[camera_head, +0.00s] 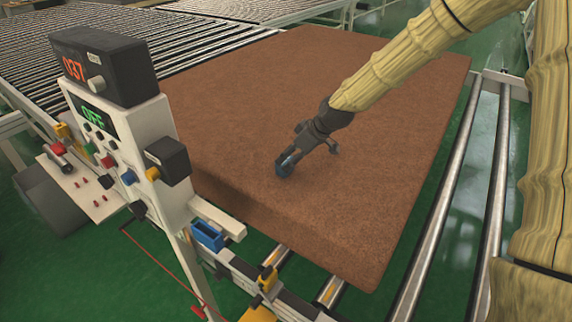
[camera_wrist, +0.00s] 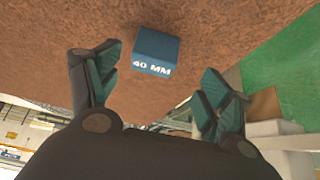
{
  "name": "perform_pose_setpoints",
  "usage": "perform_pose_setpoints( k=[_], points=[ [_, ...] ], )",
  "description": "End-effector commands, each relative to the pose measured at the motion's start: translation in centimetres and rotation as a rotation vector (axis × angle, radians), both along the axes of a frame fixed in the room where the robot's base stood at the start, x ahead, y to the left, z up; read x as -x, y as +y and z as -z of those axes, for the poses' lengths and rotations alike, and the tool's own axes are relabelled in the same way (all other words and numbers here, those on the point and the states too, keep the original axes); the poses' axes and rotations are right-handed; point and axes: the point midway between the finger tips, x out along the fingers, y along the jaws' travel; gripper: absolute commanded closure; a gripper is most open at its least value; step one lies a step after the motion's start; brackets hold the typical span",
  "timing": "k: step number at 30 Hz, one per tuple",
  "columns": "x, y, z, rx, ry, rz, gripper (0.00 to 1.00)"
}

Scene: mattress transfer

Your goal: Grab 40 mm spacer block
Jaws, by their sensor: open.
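The 40 mm spacer block (camera_wrist: 155,50) is a small blue block with white "40 MM" lettering on its near face. In the wrist view it lies on the brown mattress (camera_wrist: 190,25), ahead of the gap between my fingers. My gripper (camera_wrist: 160,66) is open, with a teal-padded finger on either side of that gap and nothing held. In the head view my gripper (camera_head: 309,157) is low over the mattress (camera_head: 370,215), left of its middle. A dark blue patch by its left finger there could be the block or the finger; I cannot tell.
A control post (camera_head: 145,140) with displays and buttons stands at the mattress's left edge. A small blue bin (camera_head: 208,236) is fixed near its foot. A roller conveyor (camera_head: 90,55) lies behind. The mattress top around my gripper is clear.

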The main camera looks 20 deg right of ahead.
Motion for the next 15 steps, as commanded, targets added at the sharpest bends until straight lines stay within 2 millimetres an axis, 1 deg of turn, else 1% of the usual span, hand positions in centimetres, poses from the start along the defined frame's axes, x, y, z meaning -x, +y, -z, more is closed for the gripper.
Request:
perform_pose_setpoints(
  k=[3,11,15],
  points=[
    [-0.4,0.1,0.8,0.000,0.001,0.003,0.21],
    [-0.7,0.2,1.3,0.000,0.000,0.004,0.21],
    [-1.2,0.4,1.9,-0.002,0.002,0.004,0.21]
  ],
)
